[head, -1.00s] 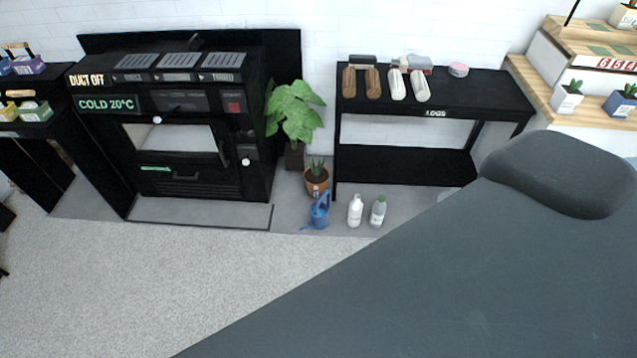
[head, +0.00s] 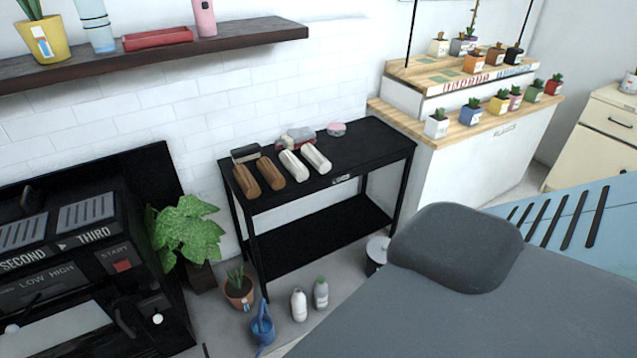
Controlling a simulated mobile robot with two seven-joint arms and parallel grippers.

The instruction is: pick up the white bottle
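A white bottle (head: 299,305) stands upright on the floor in front of the black shelf table. Neither of my grippers shows in the head view.
The black two-tier table (head: 300,245) holds brown and white logs on top. A potted aloe (head: 239,290) and a leafy plant (head: 186,235) stand left of the bottles, beside a black oven (head: 120,250). A large grey padded surface (head: 440,315) fills the lower right, close to the bottles.

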